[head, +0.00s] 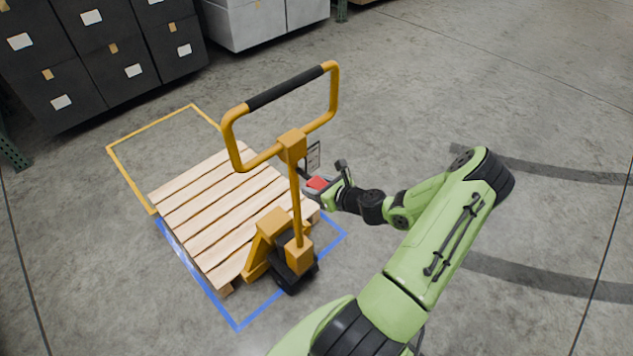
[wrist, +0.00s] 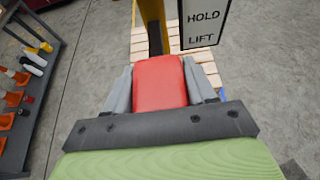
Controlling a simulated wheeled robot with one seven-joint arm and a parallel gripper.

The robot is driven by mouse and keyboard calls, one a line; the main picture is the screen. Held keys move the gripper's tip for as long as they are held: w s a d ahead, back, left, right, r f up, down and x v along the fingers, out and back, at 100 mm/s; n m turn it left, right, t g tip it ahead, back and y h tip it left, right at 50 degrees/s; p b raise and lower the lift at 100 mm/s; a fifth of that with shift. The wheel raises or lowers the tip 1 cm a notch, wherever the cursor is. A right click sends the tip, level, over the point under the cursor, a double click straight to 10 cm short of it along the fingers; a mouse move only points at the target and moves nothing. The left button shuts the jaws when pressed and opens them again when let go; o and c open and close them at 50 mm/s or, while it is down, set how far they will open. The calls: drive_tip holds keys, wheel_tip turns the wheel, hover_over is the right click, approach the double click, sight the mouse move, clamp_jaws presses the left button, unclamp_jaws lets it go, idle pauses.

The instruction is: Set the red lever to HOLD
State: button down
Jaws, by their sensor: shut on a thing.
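The red lever (wrist: 160,84) sits between the two fingers of my gripper (wrist: 159,88) in the wrist view, and the fingers are shut on its sides. In the head view the red lever (head: 317,183) shows at the tip of my gripper (head: 322,190), beside the yellow handle post of the pallet jack (head: 296,205). A label plate (wrist: 206,22) with the words HOLD and LIFT stands just behind and right of the lever; it also shows edge-on in the head view (head: 313,157). Any marking above HOLD is cut off. The lever's pivot is hidden.
A wooden pallet (head: 205,212) rests around the jack's forks, partly inside a blue floor outline (head: 198,284). A yellow outline (head: 150,132) lies behind. Dark boxes (head: 105,50) stand at the back left. A shelf with cones (wrist: 30,85) shows in the wrist view. The floor on the right is clear.

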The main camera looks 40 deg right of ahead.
drive_tip(key=shift+c, duration=2.2)
unclamp_jaws()
drive_tip(key=p+v, duration=0.1)
drive_tip(key=v, duration=1.4)
drive_tip(key=shift+s, duration=0.4)
drive_tip(key=shift+r, duration=0.1)
